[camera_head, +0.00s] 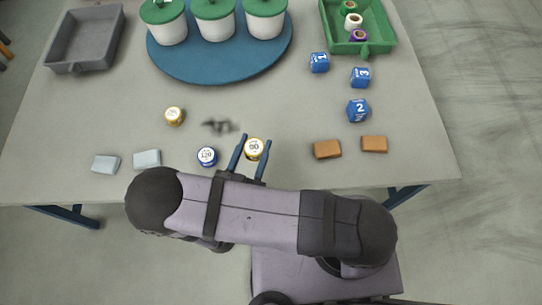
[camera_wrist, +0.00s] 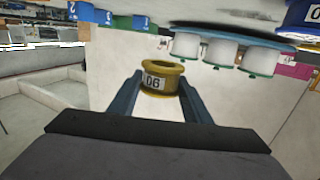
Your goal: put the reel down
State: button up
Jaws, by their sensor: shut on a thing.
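My gripper (camera_head: 254,142) is shut on a yellow reel (camera_head: 253,150) with a white numbered face, near the front middle of the table (camera_head: 110,125). In the wrist view the yellow reel (camera_wrist: 160,78) sits between the two blue fingers of my gripper (camera_wrist: 161,84). A dark shadow lies on the table apart from the reel, so the reel looks held above the surface. Another yellow reel (camera_head: 174,115) stands on the table to the left. A blue reel marked 120 (camera_head: 207,155) is just left of my gripper.
A blue round mat (camera_head: 220,75) bears three white tubs with green lids. A grey tray (camera_head: 85,40) is at back left; a green tray (camera_head: 380,25) with small reels at back right. Blue number cubes (camera_head: 358,110), brown blocks (camera_head: 327,149) and pale blocks (camera_head: 147,159) lie around.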

jog(key=s+a+f+b, duration=0.2)
jog(key=s+f+b, duration=0.3)
jog(key=s, duration=0.6)
jog(key=shift+s+f+h+b, duration=0.25)
jog(key=shift+f+h+b, duration=0.05)
jog(key=shift+f, duration=0.45)
jog(key=shift+w+m, duration=0.1)
jog(key=shift+m, duration=0.2)
jog(key=b, duration=0.1)
send_over(271, 151)
jog(key=s, duration=0.2)
jog(key=shift+w+a, duration=0.2)
jog(key=shift+a, duration=0.2)
jog(key=shift+w+d+b, duration=0.3)
jog(key=shift+w, duration=0.15)
jog(key=shift+w+d, duration=0.2)
jog(key=shift+w, duration=0.3)
notch_tip(271, 151, down, 3)
jog(key=b, duration=0.3)
jog(key=shift+s+a+f, duration=0.1)
